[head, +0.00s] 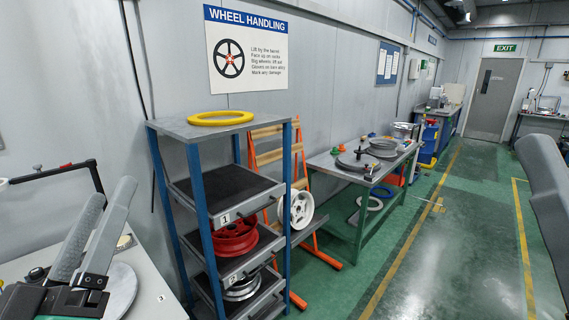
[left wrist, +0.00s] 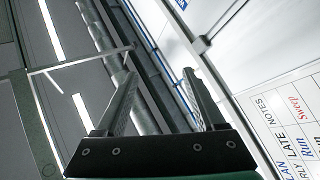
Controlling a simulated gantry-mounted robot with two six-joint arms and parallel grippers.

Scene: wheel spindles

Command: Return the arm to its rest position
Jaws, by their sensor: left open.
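My left gripper (head: 111,195) is at the lower left of the head view, pointing up. Its two grey fingers stand apart with nothing between them. It is in front of a pale work table (head: 160,292) at the left edge. In the left wrist view the same gripper (left wrist: 158,62) is open and empty, its fingers pointing toward the ceiling pipes and lights. A grey part of my right arm shows at the right edge of the head view; its gripper is out of view.
A blue-post shelf rack (head: 202,200) stands right of the gripper, with a yellow ring (head: 220,118) on top and a red wheel (head: 235,237) below. A green bench (head: 340,180) stands beyond. A whiteboard (left wrist: 285,110) shows in the wrist view. The floor at right is clear.

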